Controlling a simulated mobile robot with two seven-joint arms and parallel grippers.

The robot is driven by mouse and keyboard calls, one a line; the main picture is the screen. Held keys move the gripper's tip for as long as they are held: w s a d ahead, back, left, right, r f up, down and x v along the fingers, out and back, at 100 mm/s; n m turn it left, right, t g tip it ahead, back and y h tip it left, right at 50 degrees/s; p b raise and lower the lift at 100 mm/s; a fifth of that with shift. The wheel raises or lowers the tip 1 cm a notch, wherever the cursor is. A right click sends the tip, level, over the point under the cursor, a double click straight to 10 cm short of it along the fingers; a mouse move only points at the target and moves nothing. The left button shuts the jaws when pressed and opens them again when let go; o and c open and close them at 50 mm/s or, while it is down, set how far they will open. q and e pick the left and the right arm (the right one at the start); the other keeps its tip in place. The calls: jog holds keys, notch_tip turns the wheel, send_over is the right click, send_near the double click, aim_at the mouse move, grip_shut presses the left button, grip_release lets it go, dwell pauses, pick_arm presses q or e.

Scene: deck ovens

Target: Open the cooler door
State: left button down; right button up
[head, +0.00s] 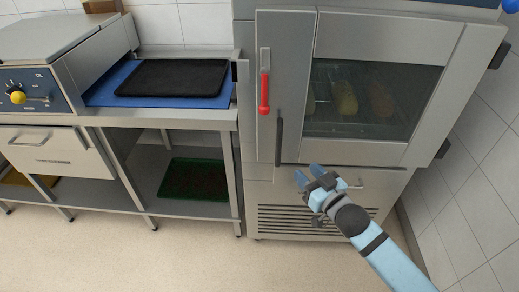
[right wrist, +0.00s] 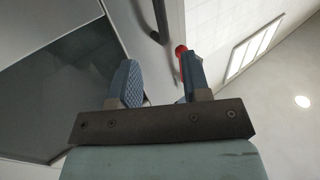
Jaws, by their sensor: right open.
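The cooler door (head: 382,38) is a steel-framed door with a dark glass window, and it looks shut. Bread-like loaves show behind the glass. A dark vertical bar handle (head: 279,138) is at the door's lower left edge; the handle also shows in the right wrist view (right wrist: 157,22). My right gripper (head: 306,174) is open and empty, just below and to the right of the handle's lower end. In the right wrist view its two blue fingers (right wrist: 158,82) are spread, with the handle beyond them. My left gripper is out of view.
A red-handled lever (head: 264,92) is on the steel panel left of the door handle. A lower panel with a small handle and vent slots (head: 300,218) is below the door. A counter with a black tray (head: 172,77) stands left. Floor in front is clear.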

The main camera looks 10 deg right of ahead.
aim_at(280, 145)
jog(key=x, duration=1.4)
jog(key=shift+b, duration=0.4)
jog(key=shift+s, duration=0.1)
grip_shut()
